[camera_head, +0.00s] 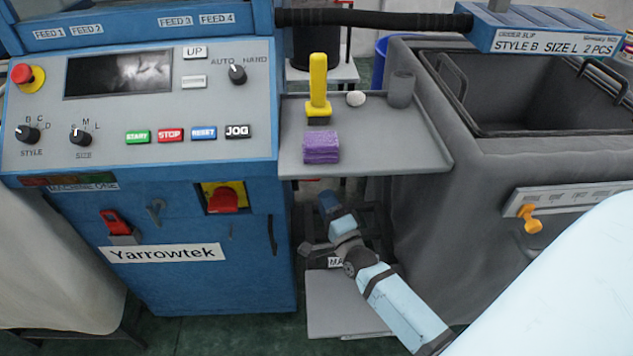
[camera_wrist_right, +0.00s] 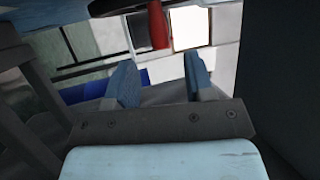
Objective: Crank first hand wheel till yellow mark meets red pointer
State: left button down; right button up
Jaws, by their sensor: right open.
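My right gripper (camera_head: 335,212) is low in the gap between the blue machine (camera_head: 230,270) and the grey bin, below the grey shelf. In the right wrist view its two blue fingertips (camera_wrist_right: 162,75) stand apart with nothing between them. Beyond them, at the top of that view, is a dark curved rim (camera_wrist_right: 115,6), perhaps the hand wheel, cut off by the frame. A red upright piece (camera_wrist_right: 158,26), handle or pointer, is beside it, apart from the fingers. I see no hand wheel in the head view. No yellow mark on a wheel shows. My left gripper is out of view.
The grey shelf (camera_head: 425,155) holds a yellow-handled tool (camera_head: 318,85), a purple block (camera_head: 321,147), a white ball (camera_head: 356,98) and a grey cup (camera_head: 401,90). The grey bin (camera_head: 430,230) closes the gap on the right. A red knob (camera_head: 223,198) is on the machine front.

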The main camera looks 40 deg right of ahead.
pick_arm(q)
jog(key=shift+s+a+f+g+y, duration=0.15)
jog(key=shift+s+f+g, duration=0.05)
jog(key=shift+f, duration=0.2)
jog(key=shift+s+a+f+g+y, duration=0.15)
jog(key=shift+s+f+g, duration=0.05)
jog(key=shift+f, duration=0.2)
pick_arm(e)
jog(key=v, duration=0.5)
jog(key=shift+s, duration=0.25)
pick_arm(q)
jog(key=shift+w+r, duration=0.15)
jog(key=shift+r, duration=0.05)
